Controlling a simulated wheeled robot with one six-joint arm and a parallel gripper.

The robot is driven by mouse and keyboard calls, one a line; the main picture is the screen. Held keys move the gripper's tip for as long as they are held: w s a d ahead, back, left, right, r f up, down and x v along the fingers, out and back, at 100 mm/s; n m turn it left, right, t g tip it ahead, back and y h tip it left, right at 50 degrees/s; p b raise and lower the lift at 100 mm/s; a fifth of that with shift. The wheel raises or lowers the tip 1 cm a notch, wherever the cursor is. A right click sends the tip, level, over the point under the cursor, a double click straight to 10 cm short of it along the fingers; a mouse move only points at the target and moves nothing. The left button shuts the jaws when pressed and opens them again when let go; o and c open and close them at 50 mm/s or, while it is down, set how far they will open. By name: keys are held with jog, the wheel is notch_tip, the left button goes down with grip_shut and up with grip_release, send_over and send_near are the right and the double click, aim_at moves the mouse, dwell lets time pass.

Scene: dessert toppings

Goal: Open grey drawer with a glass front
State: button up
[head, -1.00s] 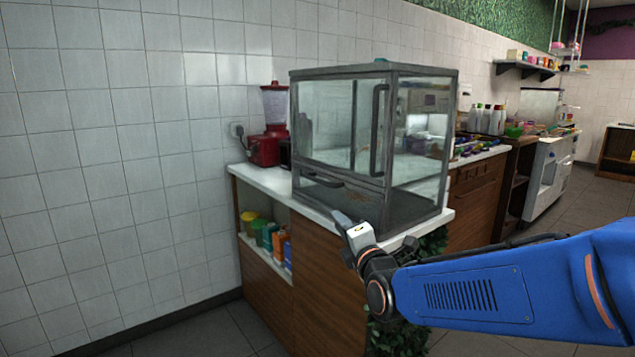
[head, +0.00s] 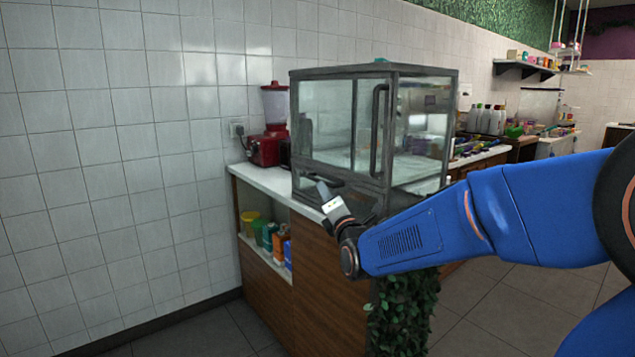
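The grey-framed glass case (head: 340,72) stands on the white counter. Its low drawer with a glass front (head: 304,184) lies along the bottom, under the glass door with the tall dark handle (head: 379,130). The drawer looks shut, though my gripper and wrist cover much of its front. My gripper (head: 321,188) is in front of the drawer, near its middle-left part. Its dark fingers point up toward the drawer front. I cannot tell whether they touch it, nor whether they are apart or closed.
A red blender (head: 268,146) stands on the counter left of the case. Tubs and boxes (head: 270,238) fill the shelf below. A leafy plant (head: 402,305) hangs at the counter's right corner. The floor in front is clear.

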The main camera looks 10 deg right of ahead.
aim_at(317, 181)
jog(key=x, duration=0.7)
jog(key=shift+w, duration=0.35)
grip_shut()
